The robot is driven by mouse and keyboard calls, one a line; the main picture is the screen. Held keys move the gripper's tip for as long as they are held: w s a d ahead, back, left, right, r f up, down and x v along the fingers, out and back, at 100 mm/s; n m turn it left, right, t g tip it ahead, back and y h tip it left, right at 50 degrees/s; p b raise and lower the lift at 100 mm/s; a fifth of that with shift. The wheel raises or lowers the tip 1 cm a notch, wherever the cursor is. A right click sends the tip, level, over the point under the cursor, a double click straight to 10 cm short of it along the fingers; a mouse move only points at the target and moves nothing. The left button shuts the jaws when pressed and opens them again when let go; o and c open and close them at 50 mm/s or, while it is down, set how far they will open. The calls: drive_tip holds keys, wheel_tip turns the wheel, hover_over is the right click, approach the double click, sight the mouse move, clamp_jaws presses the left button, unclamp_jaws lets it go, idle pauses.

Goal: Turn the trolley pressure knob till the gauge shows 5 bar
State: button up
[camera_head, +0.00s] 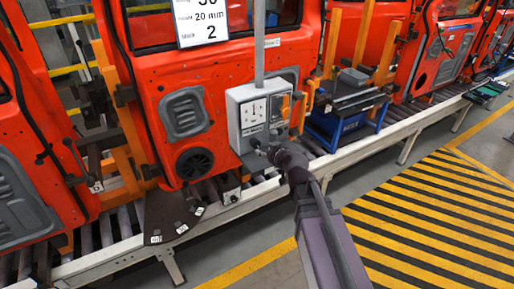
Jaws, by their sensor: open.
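A grey box (235,136) with a white pressure gauge (253,112) on its front hangs in front of an orange door. The gauge has a thin, near-upright needle; its numbers are too small to read. My gripper (267,149) is at the lower edge of the box, below the gauge, reaching in from the lower right. It is open. The knob cannot be made out clearly from the dark gripper parts, so I cannot tell whether the fingers are around it or touching it.
Orange handles (299,108) stick out at the box's right. A grey pole (259,45) rises above it. Orange doors (440,50) stand along a roller conveyor with a pale rail (235,206). A blue trolley (345,122) stands right of the box. Striped floor (430,215) is clear.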

sight(257, 145)
drive_tip(key=b+x, duration=0.3)
drive_tip(key=x, duration=0.5)
drive_tip(key=shift+w+a+f, duration=0.15)
drive_tip(key=shift+w+a, duration=0.05)
drive_tip(key=shift+w, duration=0.15)
drive_tip(key=c, duration=0.9)
drive_tip(key=shift+o, duration=0.2)
drive_tip(key=m+g+y, duration=0.1)
drive_tip(key=m, duration=0.1)
drive_tip(key=shift+d+m+y, duration=0.1)
drive_tip(key=shift+m+y, duration=0.2)
drive_tip(key=shift+m, duration=0.1)
drive_tip(key=shift+m+g+y+b, duration=0.4)
drive_tip(key=shift+m+y, duration=0.2)
drive_tip(key=shift+m, duration=0.4)
